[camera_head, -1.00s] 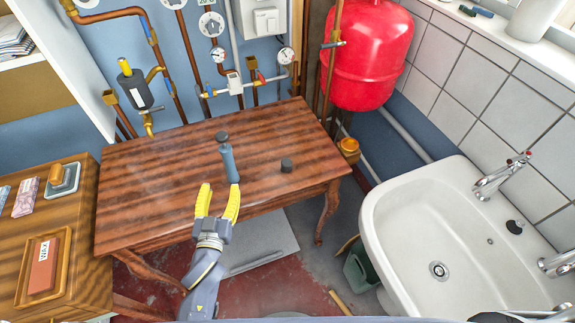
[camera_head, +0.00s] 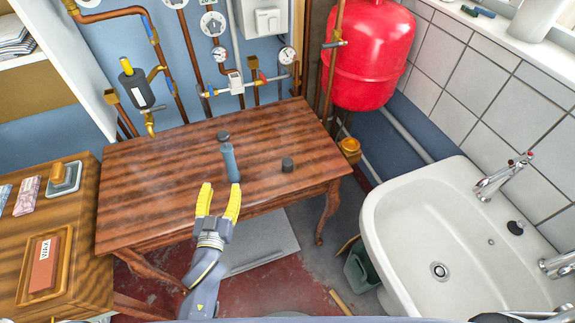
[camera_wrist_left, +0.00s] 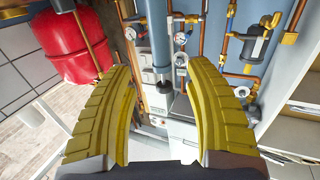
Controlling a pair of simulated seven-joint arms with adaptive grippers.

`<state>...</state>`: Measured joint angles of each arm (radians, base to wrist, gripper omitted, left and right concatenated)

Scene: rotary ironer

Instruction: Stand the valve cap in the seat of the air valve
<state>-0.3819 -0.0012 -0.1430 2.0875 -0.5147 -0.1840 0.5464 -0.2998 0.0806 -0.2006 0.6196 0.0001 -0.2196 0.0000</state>
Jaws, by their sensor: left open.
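On the wooden table a slim blue-grey cylinder (camera_head: 230,163) stands upright with a dark disc at its top; it looks like the valve cap. It also shows in the left wrist view (camera_wrist_left: 160,40), upside down, between and beyond the fingertips. A short dark round piece (camera_head: 287,164) stands to its right; I cannot tell if it is the air valve's seat. My left gripper (camera_head: 219,187) is open, its yellow fingers just in front of the cylinder, with nothing held. It fills the left wrist view (camera_wrist_left: 155,72) too. My right gripper is not in view.
The table (camera_head: 150,190) is otherwise clear. Pipes and gauges line the wall behind, with a red tank (camera_head: 370,50) at right. A white sink (camera_head: 400,210) is at the right. A wooden cabinet (camera_head: 85,215) at left carries a wax tray (camera_head: 65,245).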

